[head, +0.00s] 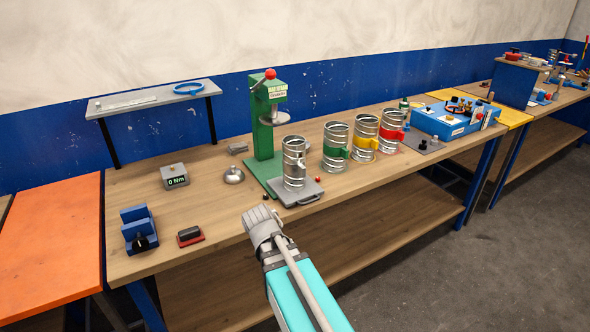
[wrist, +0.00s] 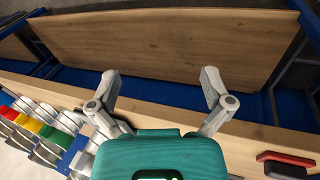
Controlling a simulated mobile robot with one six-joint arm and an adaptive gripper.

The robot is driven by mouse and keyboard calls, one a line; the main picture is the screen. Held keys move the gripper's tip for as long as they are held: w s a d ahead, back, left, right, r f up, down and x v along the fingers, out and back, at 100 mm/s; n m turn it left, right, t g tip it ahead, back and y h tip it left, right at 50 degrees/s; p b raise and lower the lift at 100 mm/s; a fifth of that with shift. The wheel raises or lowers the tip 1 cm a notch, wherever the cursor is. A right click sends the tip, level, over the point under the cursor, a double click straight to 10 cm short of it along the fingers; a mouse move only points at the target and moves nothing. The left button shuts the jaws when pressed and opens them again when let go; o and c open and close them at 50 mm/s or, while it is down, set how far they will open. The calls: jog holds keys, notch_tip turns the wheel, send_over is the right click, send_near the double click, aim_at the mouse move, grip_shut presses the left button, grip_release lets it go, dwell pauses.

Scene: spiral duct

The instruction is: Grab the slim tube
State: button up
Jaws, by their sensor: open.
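A slim spiral metal tube (head: 293,168) stands upright on a grey plate (head: 300,196) in front of the green press (head: 264,130). It looks narrower than the three banded ducts to its right. My gripper (head: 260,220) is in front of the bench's front edge, left of and nearer than the tube, apart from it. In the wrist view my gripper (wrist: 160,82) has its two fingers spread wide with nothing between them. I cannot single out the slim tube in the wrist view.
Ducts with green (head: 335,148), yellow (head: 365,138) and red (head: 392,130) bands stand to the right. The lower shelf (wrist: 170,40) lies below my gripper.

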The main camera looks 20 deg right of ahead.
jog(key=w+d+r+n+t+h+b, duration=0.2)
jog(key=w+d+t+h+b, duration=0.15)
jog(key=w+d+h, duration=0.5)
jog(key=n+t+h+b, duration=0.3)
jog(key=t+b, duration=0.1)
send_near(304, 173)
jog(key=s+a+f, duration=0.2)
jog(key=shift+w+a+r+n+h+b, duration=0.2)
jog(key=shift+r+n+h+b, duration=0.15)
jog(key=shift+r, duration=0.3)
jog(key=shift+x, duration=4.3)
jog(key=shift+w+a, duration=0.1)
